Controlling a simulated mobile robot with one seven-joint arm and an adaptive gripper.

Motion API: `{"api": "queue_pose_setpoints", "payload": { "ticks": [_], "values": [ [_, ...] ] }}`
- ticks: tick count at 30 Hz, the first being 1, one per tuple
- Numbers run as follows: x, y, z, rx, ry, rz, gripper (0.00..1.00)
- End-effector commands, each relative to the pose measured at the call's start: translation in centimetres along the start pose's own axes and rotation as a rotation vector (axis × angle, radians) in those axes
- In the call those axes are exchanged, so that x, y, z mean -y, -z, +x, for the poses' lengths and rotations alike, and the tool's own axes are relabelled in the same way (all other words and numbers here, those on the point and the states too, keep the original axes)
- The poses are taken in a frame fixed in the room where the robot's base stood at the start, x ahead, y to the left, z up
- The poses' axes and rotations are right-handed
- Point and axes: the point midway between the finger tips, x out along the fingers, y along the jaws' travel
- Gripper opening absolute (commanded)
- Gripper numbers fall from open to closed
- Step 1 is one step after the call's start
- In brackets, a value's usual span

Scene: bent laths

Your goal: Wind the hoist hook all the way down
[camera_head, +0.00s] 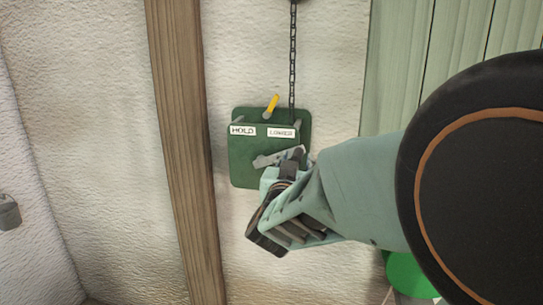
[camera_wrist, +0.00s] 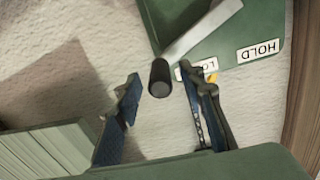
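A green hoist box (camera_head: 245,160) is fixed to the pale wall, with white labels HOLD (camera_head: 242,130) and LOWER (camera_head: 281,132). Its yellow lever (camera_head: 272,104) points up and leans right, to the LOWER side. A dark chain (camera_head: 293,50) runs up from the box; no hook is in view. The grey crank arm (camera_wrist: 205,30) ends in a black handle (camera_wrist: 159,78); the crank (camera_head: 266,159) also shows in the head view, partly hidden by my gripper. My gripper (camera_wrist: 160,82) is open, with the handle's end between its fingertips and a gap visible on the left side.
A wooden post (camera_head: 180,140) stands left of the box. Green boards (camera_head: 405,65) cover the wall at right. A bright green round thing (camera_head: 405,275) is at lower right, partly hidden by my arm. A small grey object (camera_head: 8,212) is at the far left edge.

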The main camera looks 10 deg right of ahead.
Motion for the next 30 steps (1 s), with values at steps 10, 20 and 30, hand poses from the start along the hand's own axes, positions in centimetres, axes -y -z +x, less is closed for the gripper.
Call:
{"api": "queue_pose_setpoints", "payload": {
  "ticks": [10, 20, 30],
  "values": [
    [0.09, 0.0, -0.18, 0.0, 0.0, 0.0, 0.37],
    [0.08, 0.0, -0.17, 0.0, 0.0, 0.0, 0.12],
    [0.09, 0.01, -0.16, 0.0, 0.0, 0.0, 0.0]
  ]
}}
